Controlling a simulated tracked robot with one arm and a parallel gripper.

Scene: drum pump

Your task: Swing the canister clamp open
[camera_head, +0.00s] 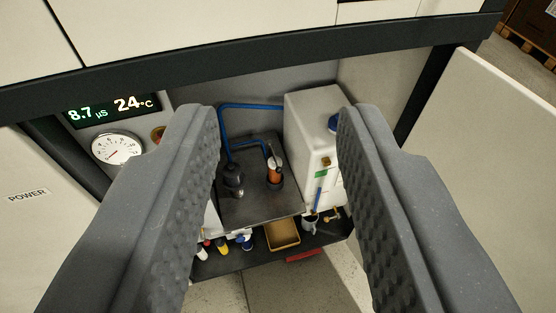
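A white box-shaped canister (305,122) with a blue cap (333,122) stands in the open cabinet bay, just right of the picture's middle. A green patch and a blue upright strip show on its front. I cannot make out a clamp on it for certain; my right finger hides part of its right side. My gripper (280,116) is open and empty. Its two grey, knobbed fingers stand wide apart on either side of the bay, and the canister shows between them, farther off.
A dark shelf (254,203) holds a black fitting (234,178) and an orange-and-white part (274,170), with blue tubing (222,128) behind. A tan tray (284,236) and small bottles sit lower. An open door (490,165) stands right; a gauge (117,148) and display (112,107) are left.

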